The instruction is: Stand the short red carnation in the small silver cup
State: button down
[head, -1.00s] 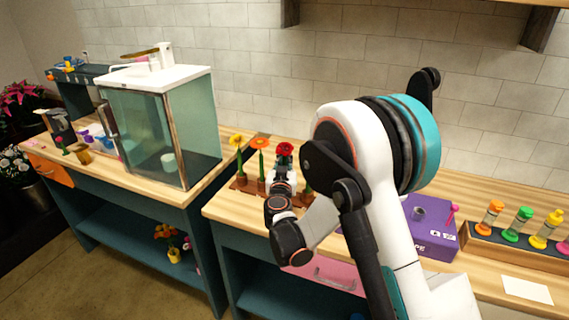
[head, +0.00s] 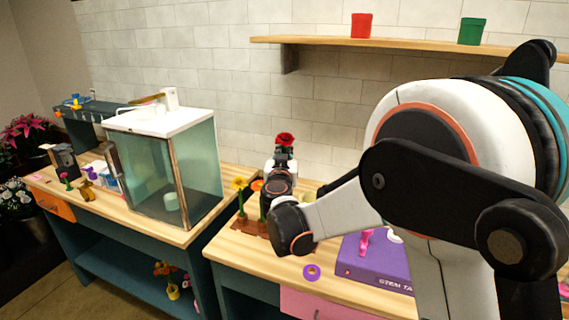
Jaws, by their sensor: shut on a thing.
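The red carnation (head: 285,139) is held upright at the top of my gripper (head: 283,156), its bloom above the fingers. My gripper is shut on it, above and behind the wooden flower rack (head: 243,228). Most of the carnation's stem is hidden by my gripper. I cannot make out the small silver cup; my arm covers much of the right side of the bench.
A yellow flower (head: 239,183) and an orange flower (head: 257,185) stand beside my gripper. A purple box (head: 372,266) with a pink item (head: 366,240) and a purple ring (head: 312,272) lie to the right. A glass tank (head: 190,185) stands left. A shelf (head: 350,43) holds pots.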

aim_at(284, 135)
jog(key=shift+r+p, duration=2.05)
jog(key=shift+r, duration=1.65)
jog(key=shift+f, duration=0.1)
